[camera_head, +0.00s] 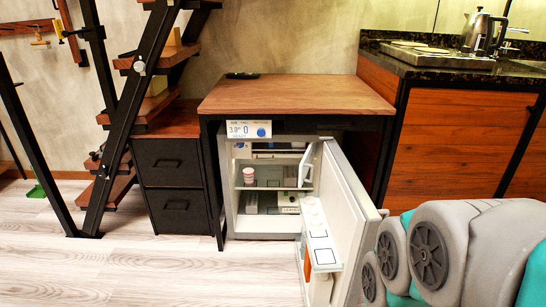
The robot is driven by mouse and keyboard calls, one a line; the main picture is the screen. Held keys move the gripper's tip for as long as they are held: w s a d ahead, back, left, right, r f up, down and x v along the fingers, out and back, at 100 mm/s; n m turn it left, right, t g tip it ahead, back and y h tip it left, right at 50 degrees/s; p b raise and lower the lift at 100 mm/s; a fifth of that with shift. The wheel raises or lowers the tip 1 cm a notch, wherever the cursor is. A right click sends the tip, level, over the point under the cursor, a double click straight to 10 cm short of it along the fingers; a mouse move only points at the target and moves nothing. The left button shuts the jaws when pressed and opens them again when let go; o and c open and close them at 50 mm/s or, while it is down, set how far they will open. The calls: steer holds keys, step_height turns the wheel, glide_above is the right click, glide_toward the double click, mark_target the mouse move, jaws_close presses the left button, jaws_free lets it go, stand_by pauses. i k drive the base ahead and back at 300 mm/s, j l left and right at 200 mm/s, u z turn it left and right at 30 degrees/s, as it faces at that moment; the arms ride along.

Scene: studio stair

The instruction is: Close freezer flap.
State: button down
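The small fridge (229,190) stands under a wooden-topped counter, and its door (349,225) is swung wide open to the right. Inside, near the top, is the freezer compartment (277,146). A small white panel at its right side, which looks like the freezer flap (306,166), stands open, turned outward toward the door. My grey and teal arm fills the lower right, to the right of the fridge door. My gripper does not show.
A pink-and-white cup (250,176) stands on the fridge shelf. The open door carries racks (318,240) on its inner side. Black drawers (170,185) and a staircase (120,130) stand left. The floor (150,270) in front is clear. A kitchen counter (450,65) is at right.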

mark_target(305, 165)
steer(key=i+l, duration=0.3)
steer(key=i, duration=0.15)
steer(key=i+l, duration=0.3)
steer(key=i, duration=0.15)
